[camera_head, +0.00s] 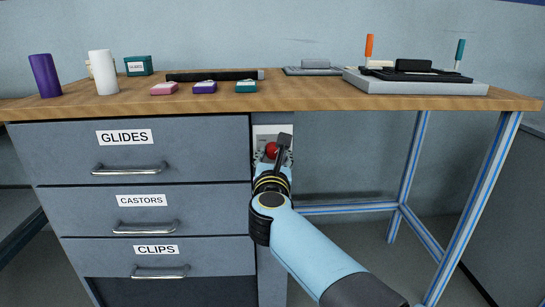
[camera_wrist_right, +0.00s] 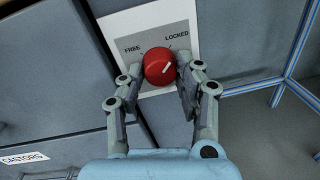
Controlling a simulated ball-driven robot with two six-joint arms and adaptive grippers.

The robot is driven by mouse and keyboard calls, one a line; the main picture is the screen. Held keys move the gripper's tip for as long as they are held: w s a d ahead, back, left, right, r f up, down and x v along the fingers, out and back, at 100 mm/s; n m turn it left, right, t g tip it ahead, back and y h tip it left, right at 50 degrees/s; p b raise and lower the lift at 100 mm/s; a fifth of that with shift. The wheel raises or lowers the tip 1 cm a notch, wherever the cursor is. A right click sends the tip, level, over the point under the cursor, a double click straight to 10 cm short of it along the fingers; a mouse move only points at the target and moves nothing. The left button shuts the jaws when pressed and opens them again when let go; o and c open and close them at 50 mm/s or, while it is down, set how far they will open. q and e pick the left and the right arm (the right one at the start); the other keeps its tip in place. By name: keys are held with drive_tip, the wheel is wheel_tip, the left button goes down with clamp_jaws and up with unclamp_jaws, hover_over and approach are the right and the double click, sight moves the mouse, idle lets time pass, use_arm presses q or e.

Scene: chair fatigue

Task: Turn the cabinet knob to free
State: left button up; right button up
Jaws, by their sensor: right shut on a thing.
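The red knob (camera_wrist_right: 157,66) sits on a pale plate (camera_wrist_right: 116,24) marked FREE at left and LOCKED at right. Its white mark slants up and to the right, toward the LOCKED side. My right gripper (camera_wrist_right: 160,82) has a finger on each side of the knob and is shut on it. In the head view the knob (camera_head: 271,150) shows partly behind my right gripper (camera_head: 273,158), at the cabinet's right edge just under the tabletop. My left gripper is in neither view.
The cabinet's drawers, labelled GLIDES (camera_head: 190,150), CASTORS and CLIPS, look shut, with bar handles. The wooden tabletop (camera_head: 310,92) overhangs the knob and bears bottles, small blocks and trays. Open space lies right of the cabinet, up to the blue table leg (camera_head: 475,205).

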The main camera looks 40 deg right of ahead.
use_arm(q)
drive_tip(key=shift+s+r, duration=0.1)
use_arm(e)
drive_tip(key=shift+n+p, duration=0.4)
drive_tip(key=shift+n, duration=0.7)
drive_tip(key=n+p, duration=0.1)
drive_tip(key=n, duration=0.3)
drive_tip(key=shift+d+r+n+t+p, duration=0.1)
drive_tip(key=shift+n+t+p, duration=0.2)
drive_tip(key=shift+n, duration=0.1)
drive_tip(key=n+p, duration=0.2)
drive_tip(key=n, duration=0.3)
drive_tip(key=shift+s+n, duration=0.1)
drive_tip(key=shift+n, duration=0.2)
drive_tip(key=n+p, duration=0.1)
drive_tip(key=n, duration=0.2)
drive_tip(key=shift+d+n+t+y+p, duration=0.1)
drive_tip(key=shift+n+t+y+p, duration=0.2)
drive_tip(key=shift+t+p, duration=0.1)
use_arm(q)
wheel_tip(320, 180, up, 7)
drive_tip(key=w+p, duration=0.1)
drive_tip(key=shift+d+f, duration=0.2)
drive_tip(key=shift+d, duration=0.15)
use_arm(e)
drive_tip(key=shift+n, duration=1.2)
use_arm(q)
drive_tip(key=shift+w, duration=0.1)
use_arm(e)
drive_tip(key=o, duration=1.1)
